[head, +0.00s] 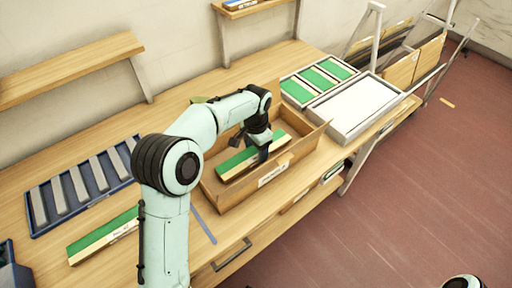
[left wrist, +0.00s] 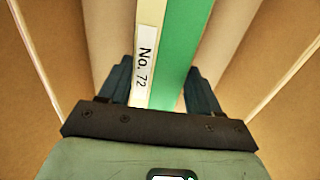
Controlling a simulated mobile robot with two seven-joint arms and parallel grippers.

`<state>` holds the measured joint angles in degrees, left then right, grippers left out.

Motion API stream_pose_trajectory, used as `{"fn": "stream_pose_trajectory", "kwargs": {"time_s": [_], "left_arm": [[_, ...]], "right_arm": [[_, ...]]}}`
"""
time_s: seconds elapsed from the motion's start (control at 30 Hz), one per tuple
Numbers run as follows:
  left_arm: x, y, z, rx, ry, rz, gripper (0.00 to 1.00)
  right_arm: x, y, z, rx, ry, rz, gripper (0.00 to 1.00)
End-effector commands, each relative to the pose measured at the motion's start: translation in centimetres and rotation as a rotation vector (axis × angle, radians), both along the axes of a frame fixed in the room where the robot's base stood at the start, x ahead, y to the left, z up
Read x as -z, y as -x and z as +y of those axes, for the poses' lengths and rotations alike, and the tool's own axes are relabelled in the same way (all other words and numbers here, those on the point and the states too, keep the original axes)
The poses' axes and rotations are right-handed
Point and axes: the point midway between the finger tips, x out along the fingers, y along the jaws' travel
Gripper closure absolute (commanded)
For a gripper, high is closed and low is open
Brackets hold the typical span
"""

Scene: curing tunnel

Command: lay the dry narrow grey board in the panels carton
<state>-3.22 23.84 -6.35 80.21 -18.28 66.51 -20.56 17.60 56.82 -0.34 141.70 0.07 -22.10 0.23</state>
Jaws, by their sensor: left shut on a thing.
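The open cardboard carton (head: 290,158) stands on the bench, with a white label on its front. My left gripper (head: 257,146) reaches down into it and is shut on a green board (head: 236,162) with a cream edge. In the left wrist view the green board (left wrist: 182,50) lies between the fingers (left wrist: 160,90), and its edge label reads "No. 72". Carton walls show on both sides. Several narrow grey boards (head: 80,183) lie side by side in a blue rack (head: 38,208) at the left. Their dryness cannot be told. My right gripper is out of view.
Another green board (head: 103,234) lies on the bench in front of the blue rack. Right of the carton are a tray of green panels (head: 284,92) and a grey-framed white tray (head: 355,105). A wooden shelf (head: 70,67) overhangs the back left.

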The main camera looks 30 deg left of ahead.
Motion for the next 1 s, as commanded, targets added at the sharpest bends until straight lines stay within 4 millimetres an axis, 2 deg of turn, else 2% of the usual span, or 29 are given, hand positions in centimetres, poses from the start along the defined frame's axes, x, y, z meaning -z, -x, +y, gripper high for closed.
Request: {"fn": "stream_pose_trajectory", "kwargs": {"time_s": [0.57, 0.6, 0.67, 1.0], "left_arm": [[0.64, 0.01, 0.01, 0.0, 0.0, 0.0, 0.7], [0.64, 0.01, 0.01, 0.0, 0.0, 0.0, 0.27], [0.63, 0.0, 0.01, 0.0, 0.0, 0.0, 0.08], [0.41, -0.01, 0.0, 0.0, 0.0, 0.0, 0.07]], "right_arm": [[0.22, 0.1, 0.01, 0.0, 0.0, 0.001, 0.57], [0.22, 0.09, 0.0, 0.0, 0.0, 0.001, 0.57], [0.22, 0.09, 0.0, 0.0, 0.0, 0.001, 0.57], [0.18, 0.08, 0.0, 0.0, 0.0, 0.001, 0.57]]}}
